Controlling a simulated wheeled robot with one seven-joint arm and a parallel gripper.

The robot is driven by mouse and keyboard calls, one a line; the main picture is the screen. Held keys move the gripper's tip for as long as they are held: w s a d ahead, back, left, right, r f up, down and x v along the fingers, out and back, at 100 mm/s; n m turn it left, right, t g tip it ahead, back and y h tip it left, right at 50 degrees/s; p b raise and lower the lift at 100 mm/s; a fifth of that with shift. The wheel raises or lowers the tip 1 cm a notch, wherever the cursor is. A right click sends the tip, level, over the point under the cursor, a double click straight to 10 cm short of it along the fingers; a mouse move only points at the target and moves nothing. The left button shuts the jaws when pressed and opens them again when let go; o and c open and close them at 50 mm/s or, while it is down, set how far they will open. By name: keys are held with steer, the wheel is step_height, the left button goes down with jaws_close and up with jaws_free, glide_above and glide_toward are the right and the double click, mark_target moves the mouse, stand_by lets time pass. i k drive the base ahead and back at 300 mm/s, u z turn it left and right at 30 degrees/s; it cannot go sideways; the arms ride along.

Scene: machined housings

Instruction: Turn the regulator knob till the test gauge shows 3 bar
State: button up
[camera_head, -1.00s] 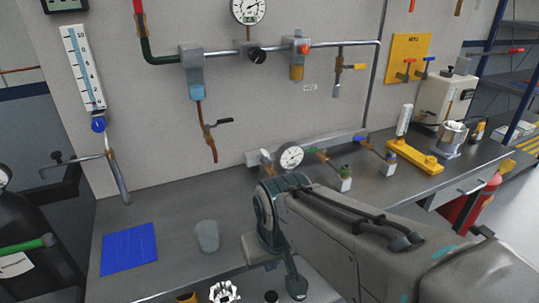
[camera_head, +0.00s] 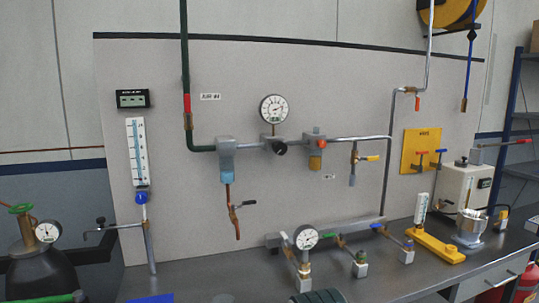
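A black knob (camera_head: 280,148) sticks out of the pipe regulator on the wall panel, in the middle of the view. A round white gauge (camera_head: 274,108) stands right above it. A second round gauge (camera_head: 306,237) stands on the low manifold at the bench's back. Which of them is the test gauge I cannot tell, and their scales are too small to read surely. My gripper is out of view; only a dark ribbed part of my arm shows at the bottom edge. Nothing touches the knob.
A gas cylinder (camera_head: 42,268) stands at far left. A yellow flowmeter stand (camera_head: 438,246) is on the bench (camera_head: 400,280). The space before the knob is clear.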

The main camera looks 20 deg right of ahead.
mark_target(280, 148)
steer(key=u, duration=0.65)
steer(key=i, duration=0.85)
steer(key=z, duration=0.45)
